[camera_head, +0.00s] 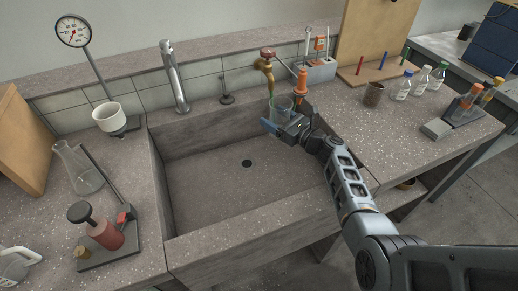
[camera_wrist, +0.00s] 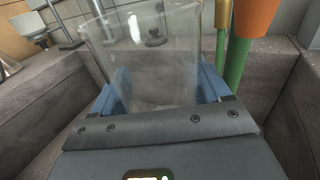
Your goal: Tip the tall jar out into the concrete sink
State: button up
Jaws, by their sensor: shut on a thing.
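The tall jar (camera_head: 281,103) is clear glass and looks roughly upright at the back right of the concrete sink (camera_head: 205,226). My gripper (camera_head: 284,115) is shut on it, with its blue fingers around the lower part of the jar. In the wrist view the jar (camera_wrist: 150,50) stands between the two blue fingers, its wide open rim at the top. I cannot tell what is inside it. The sink basin lies below and to the left of the jar, with a dark drain (camera_head: 247,163) in its floor.
A brass tap (camera_head: 267,66) with a red handle and an orange-handled thing (camera_head: 301,82) stand close behind the jar. A steel faucet (camera_head: 173,77) rises at the back left. Bottles (camera_head: 420,82) and a brown cup (camera_head: 374,93) stand right. The basin is clear.

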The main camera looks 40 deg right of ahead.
jog(key=shift+a, duration=0.15)
jog(key=shift+r+p, duration=1.45)
jog(key=shift+r, duration=0.2)
jog(key=shift+f, duration=0.1)
